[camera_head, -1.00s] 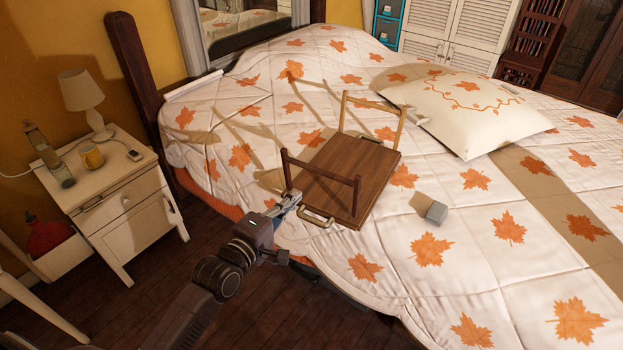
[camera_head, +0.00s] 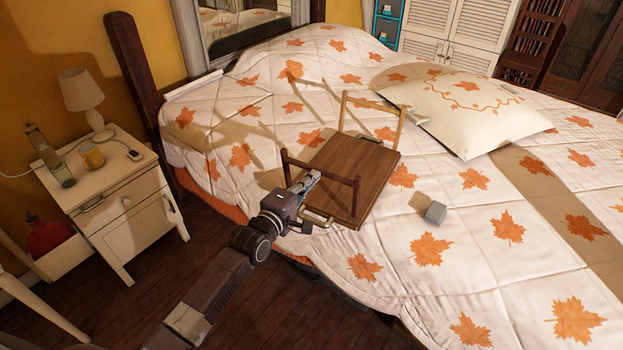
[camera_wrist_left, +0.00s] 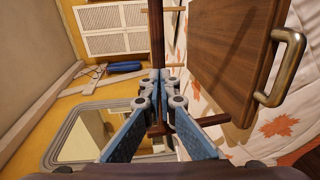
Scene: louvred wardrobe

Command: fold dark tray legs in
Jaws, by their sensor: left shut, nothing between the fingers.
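The wooden tray (camera_head: 350,160) lies on the bed, its board and brass handle (camera_wrist_left: 287,68) filling the right of the left wrist view. Its dark leg frame (camera_head: 338,173) stands up at the near left end; a lighter leg frame (camera_head: 372,103) stands up at the far end. My left gripper (camera_head: 314,178) is shut and empty, its tips at the dark frame's crossbar. In the left wrist view the dark bar (camera_wrist_left: 156,35) runs up beyond the closed blue fingers (camera_wrist_left: 161,77); I cannot tell whether they touch. My right gripper is not in view.
A small grey block (camera_head: 436,212) lies on the quilt right of the tray. A pillow (camera_head: 465,110) lies beyond it. A nightstand (camera_head: 120,185) with a lamp stands at the left. The quilt left of the tray is clear.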

